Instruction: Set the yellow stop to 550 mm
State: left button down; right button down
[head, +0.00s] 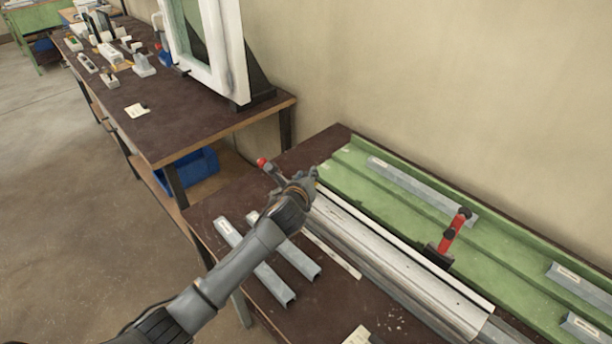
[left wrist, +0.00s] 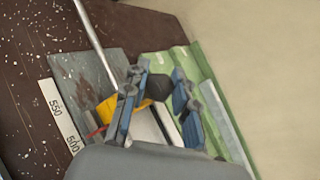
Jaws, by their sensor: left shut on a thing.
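My left gripper (head: 303,184) is at the far left end of the pale metal rail (head: 385,262) on the bench. In the left wrist view, its two blue-grey fingers (left wrist: 158,98) are shut around a dark knob (left wrist: 158,87). The yellow stop (left wrist: 108,108) shows beside the left finger, partly covered by it. In the head view the gripper hides the stop. A white scale strip (left wrist: 62,115) carries the marks 550 and 500; the stop sits a little to the right of these marks. Its exact reading cannot be told. My right gripper is not in view.
Grey profiles (head: 255,262) lie in front, and one (head: 420,190) lies on the green bed (head: 350,155). Another bench (head: 190,110) holds a window frame.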

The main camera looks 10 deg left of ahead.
pick_arm(q)
jog(key=w+a, duration=0.2)
jog(key=a, duration=0.1)
jog(key=w+a+p, duration=0.1)
jog(key=shift+a, duration=0.25)
jog(key=shift+s, duration=0.1)
jog(key=shift+d, duration=0.1)
jog(key=c, duration=1.3)
grip_release()
jog(key=shift+o, duration=1.3)
jog(key=v, duration=1.2)
